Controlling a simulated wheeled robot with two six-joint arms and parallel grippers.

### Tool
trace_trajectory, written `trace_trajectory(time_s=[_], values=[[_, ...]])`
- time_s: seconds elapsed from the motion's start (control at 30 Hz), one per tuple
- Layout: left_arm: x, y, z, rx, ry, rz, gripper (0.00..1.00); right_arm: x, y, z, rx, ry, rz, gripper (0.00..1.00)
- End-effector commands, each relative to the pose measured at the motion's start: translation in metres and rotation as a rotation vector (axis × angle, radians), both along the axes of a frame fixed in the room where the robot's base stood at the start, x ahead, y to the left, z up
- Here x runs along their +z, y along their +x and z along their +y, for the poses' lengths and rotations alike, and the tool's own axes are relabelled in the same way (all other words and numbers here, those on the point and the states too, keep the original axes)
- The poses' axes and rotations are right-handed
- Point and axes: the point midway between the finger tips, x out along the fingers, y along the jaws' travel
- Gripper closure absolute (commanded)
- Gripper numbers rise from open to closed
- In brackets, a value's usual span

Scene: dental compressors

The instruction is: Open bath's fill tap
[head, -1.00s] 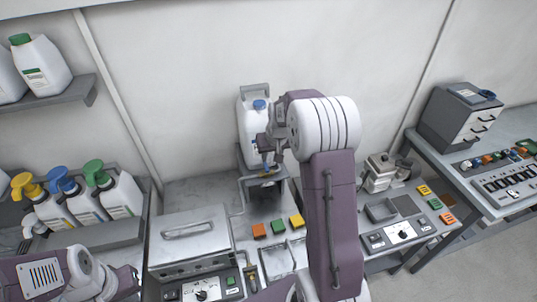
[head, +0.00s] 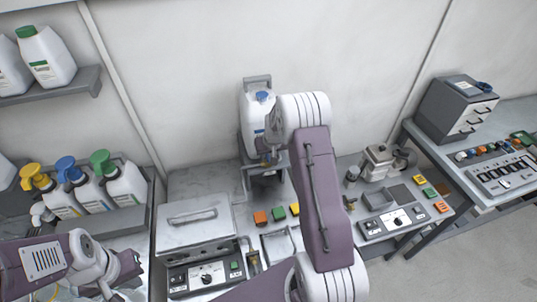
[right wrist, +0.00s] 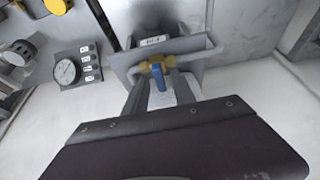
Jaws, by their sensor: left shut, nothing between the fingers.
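The tap (right wrist: 157,66) is a brass valve with a blue lever (right wrist: 157,80), on a pipe at a grey bracket with a small label, in the right wrist view. The lever points down toward the camera. My right gripper (right wrist: 161,76) has its fingers one on each side of the lever, with a gap between them; contact is unclear. In the head view my right gripper (head: 268,158) is in front of the white canister (head: 253,118), partly hidden by my arm. My left gripper (head: 133,268) is shut and empty at lower left, away from the tap.
A lidded metal bath unit (head: 195,222) with a front panel stands left of the tap. Orange, green and yellow blocks (head: 278,215) lie right of it. Pump bottles (head: 90,185) stand on the left. A round gauge (right wrist: 66,71) shows in the right wrist view.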

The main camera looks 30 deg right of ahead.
Motion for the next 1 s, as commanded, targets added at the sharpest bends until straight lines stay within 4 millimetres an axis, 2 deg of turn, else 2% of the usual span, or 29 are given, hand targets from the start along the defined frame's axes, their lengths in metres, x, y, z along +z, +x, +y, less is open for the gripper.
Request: trace_trajectory(time_s=[0.03,0.1,0.47,0.67,1.0], values=[[0.0,0.0,0.0,0.0,0.0,0.0,1.0,0.0,0.0,0.0,0.0,0.0,0.0,0.85],[0.0,0.0,0.0,0.0,0.0,0.0,1.0,0.0,0.0,0.0,0.0,0.0,0.0,1.0],[-0.009,0.0,0.0,0.0,0.0,0.0,1.0,-0.002,0.0,-0.001,0.03,0.001,0.0,1.0],[-0.032,0.0,0.0,0.0,0.0,0.0,1.0,-0.006,0.0,-0.003,0.135,-0.001,-0.003,1.0],[-0.084,0.0,0.0,0.0,0.0,0.0,1.0,-0.006,0.001,-0.006,0.44,-0.002,-0.003,1.0]])
